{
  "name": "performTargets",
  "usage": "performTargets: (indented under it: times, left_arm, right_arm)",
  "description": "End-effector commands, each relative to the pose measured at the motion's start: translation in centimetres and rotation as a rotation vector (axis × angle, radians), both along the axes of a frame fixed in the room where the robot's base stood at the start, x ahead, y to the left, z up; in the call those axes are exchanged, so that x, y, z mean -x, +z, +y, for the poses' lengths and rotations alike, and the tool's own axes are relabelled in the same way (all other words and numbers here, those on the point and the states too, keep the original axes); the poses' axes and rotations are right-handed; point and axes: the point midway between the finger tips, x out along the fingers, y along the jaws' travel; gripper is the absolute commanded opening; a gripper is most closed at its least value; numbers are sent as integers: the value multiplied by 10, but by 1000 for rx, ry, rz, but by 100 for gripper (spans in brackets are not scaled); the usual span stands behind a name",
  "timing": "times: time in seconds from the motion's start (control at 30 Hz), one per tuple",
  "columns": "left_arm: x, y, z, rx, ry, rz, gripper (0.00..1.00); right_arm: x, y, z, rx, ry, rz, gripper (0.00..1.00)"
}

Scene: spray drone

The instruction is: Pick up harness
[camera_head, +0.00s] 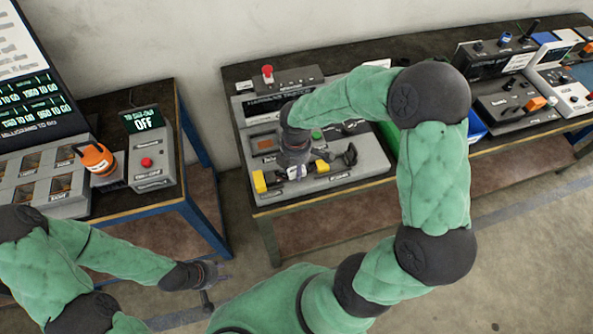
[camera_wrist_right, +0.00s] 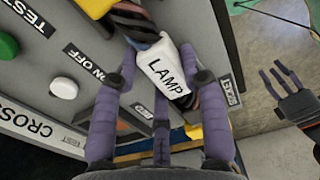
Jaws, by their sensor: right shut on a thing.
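The harness shows in the right wrist view as a white block marked LAMP (camera_wrist_right: 166,70) with dark braided cable at both ends. My right gripper (camera_wrist_right: 160,85) has its purple fingers around this block, close to the grey panel. In the head view my right gripper (camera_head: 294,168) is low over the front of the grey test console (camera_head: 350,182) and hides most of the harness. My left gripper (camera_head: 215,274) is empty, below and left of the console, over the floor. Its fingers are spread in the right wrist view (camera_wrist_right: 286,80).
Yellow blocks (camera_head: 259,182) and a black part (camera_head: 349,155) sit at the console's front edge. A red button (camera_head: 267,72) stands at its back. An OFF box (camera_head: 150,150) and orange device (camera_head: 97,160) are on the left table. Floor shows between the tables.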

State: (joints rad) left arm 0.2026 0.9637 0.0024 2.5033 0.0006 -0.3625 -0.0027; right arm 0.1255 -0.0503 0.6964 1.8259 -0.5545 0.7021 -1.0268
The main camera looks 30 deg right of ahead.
Motion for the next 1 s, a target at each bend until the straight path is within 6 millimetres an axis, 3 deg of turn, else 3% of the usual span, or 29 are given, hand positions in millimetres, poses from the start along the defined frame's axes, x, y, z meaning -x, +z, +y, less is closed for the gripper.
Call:
performTargets:
  times: [0.23, 0.7, 1.0]
  left_arm:
    - [0, 4, 0, 0, 0, 0, 40]
    - [0, 26, 0, 0, 0, 0, 40]
    - [0, 27, 0, 0, 0, 0, 40]
  right_arm:
    - [-1, 13, 0, 0, 0, -2, 5]
    - [0, 91, 0, 0, 1, -2, 5]
    - [0, 100, 0, 0, 0, 0, 5]
